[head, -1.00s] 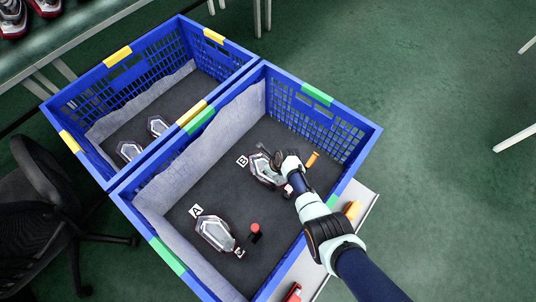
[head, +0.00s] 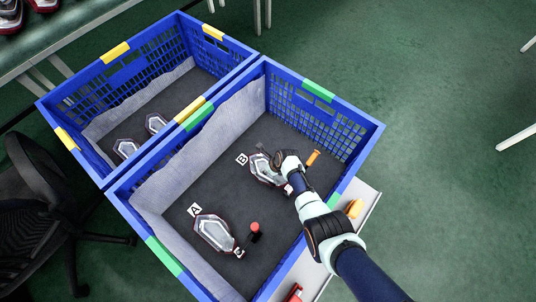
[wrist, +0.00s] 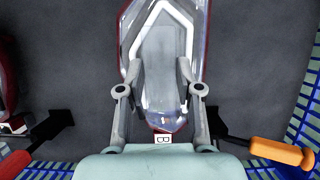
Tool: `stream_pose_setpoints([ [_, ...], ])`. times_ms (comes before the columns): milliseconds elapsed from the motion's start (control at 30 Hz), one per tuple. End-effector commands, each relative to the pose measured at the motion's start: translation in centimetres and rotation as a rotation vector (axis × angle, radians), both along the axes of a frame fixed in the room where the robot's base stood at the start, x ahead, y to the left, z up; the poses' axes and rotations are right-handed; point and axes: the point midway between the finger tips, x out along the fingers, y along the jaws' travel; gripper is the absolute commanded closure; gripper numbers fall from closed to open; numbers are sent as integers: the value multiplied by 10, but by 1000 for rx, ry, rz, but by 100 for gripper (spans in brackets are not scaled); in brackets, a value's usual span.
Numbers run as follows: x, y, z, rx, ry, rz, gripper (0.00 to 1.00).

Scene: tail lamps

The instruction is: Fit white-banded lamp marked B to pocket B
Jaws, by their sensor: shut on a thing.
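A lamp (head: 262,171) lies by the white B label (head: 241,159) in the near blue crate (head: 133,218). In the wrist view the same lamp (wrist: 162,40) has a clear body, red edges, a white band and a white tag (wrist: 163,139) marked B at its near end. My gripper (head: 279,160) is over it. In the wrist view my gripper (wrist: 160,75) has a finger on each side of the lamp, shut on its narrower near part. The outline of pocket B under the lamp is hidden, so I cannot tell how it sits.
Another lamp (head: 214,232) lies by the A label (head: 195,209). A red-handled tool (head: 255,229) is near the C label (head: 239,252). An orange-handled tool (head: 313,157) lies right of my gripper. The far crate (head: 103,70) holds more lamps. Crate walls stand close around.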

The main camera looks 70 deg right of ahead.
Motion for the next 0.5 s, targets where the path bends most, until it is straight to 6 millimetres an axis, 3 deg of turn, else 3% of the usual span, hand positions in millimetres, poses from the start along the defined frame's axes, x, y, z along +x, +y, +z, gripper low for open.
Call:
stream_pose_setpoints([
  [500,1,0,-11,0,-1,1,100],
])
